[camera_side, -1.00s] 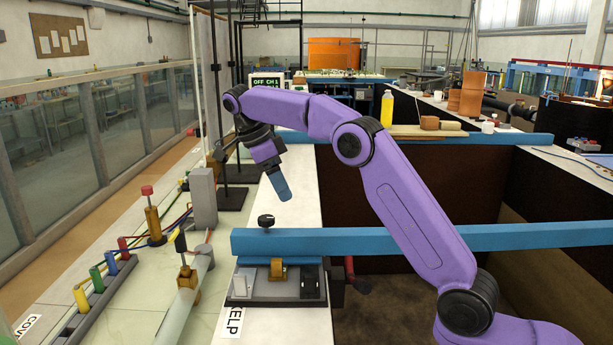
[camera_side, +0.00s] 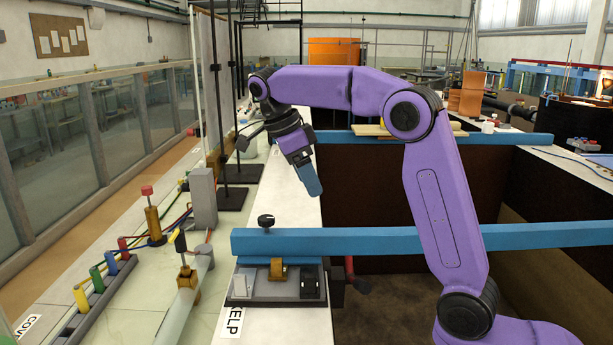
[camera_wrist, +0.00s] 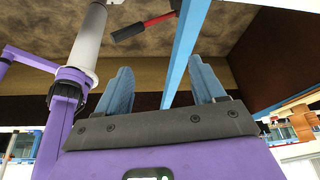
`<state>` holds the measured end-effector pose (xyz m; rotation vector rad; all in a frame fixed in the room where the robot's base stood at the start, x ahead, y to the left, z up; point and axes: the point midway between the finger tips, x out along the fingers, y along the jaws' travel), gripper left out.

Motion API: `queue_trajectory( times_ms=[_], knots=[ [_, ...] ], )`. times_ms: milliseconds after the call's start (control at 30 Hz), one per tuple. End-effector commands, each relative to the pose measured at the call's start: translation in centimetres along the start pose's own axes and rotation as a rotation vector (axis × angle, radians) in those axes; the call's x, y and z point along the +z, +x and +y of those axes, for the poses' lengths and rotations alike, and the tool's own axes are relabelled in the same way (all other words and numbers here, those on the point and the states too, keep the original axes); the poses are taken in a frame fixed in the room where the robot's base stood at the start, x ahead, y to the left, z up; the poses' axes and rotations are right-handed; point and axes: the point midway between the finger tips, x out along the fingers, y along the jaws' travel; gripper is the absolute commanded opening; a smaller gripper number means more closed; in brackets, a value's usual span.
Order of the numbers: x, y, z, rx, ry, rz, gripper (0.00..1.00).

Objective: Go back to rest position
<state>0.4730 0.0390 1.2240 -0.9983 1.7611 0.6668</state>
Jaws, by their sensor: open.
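My gripper (camera_side: 312,186) hangs from my purple arm above the white bench top, beyond the near blue beam in the side view. Its blue fingers point down and slightly to the right. In the wrist view the two blue fingers of my gripper (camera_wrist: 163,95) stand apart with nothing held between them. The jaws are open and touch nothing that I can see.
The near blue beam (camera_side: 430,238) crosses the opening, with a far blue beam (camera_side: 500,139) behind. A grey valve plate (camera_side: 262,297) and a black knob (camera_side: 266,220) sit near the beam's left end. Black stands (camera_side: 232,190) rise at the back left.

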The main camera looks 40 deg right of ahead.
Motion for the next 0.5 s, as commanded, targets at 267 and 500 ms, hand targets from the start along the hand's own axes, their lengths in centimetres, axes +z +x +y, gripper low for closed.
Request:
queue_trajectory(
  times_ms=[267,500],
  knots=[
    [0.02,-0.01,-0.01,0.0,0.0,0.0,0.69],
    [0.8,0.21,0.72,-0.021,-0.15,-0.017,0.69]
  ],
)
